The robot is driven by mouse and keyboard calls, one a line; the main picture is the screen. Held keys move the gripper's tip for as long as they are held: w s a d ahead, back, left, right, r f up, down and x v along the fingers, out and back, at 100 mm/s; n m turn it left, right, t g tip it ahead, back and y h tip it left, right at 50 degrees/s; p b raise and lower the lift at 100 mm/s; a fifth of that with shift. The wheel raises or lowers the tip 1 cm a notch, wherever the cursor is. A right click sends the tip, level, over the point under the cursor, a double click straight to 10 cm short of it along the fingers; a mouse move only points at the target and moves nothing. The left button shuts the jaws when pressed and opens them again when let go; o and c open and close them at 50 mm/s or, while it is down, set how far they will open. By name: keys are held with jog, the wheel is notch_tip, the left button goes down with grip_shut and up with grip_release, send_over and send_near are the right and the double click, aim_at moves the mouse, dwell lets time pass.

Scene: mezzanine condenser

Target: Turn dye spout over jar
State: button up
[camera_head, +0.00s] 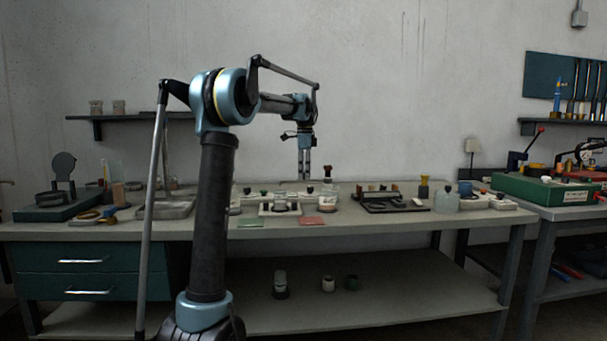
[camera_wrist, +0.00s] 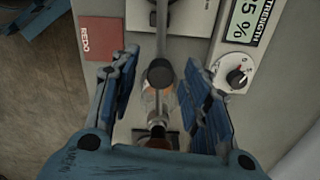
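In the wrist view a grey arm, which looks like the dye spout (camera_wrist: 165,35), runs down the middle and ends in a round dark cap (camera_wrist: 160,74). A clear glass vessel with orange-brown tones, perhaps the jar (camera_wrist: 158,103), shows partly below the cap; the rest is hidden. My gripper (camera_wrist: 160,62) is open, one blue finger on each side of the cap, with gaps visible on both sides. In the head view my gripper (camera_head: 304,176) points down over the bench, left of a dark-topped bottle (camera_head: 328,190). Which small item there is the spout is unclear.
A red REDO card (camera_wrist: 100,40) lies left and a strength display reading 55 % (camera_wrist: 245,18) with a dial (camera_wrist: 238,78) lies right. A green card (camera_head: 253,220) lies near the bench front. A dark tray (camera_head: 390,207) and a green box (camera_head: 545,188) stand further right.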

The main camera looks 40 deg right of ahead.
jog(key=shift+r, duration=0.1)
jog(key=shift+r, duration=0.35)
notch_tip(320, 180, up, 11)
dwell(0.3)
dwell(0.4)
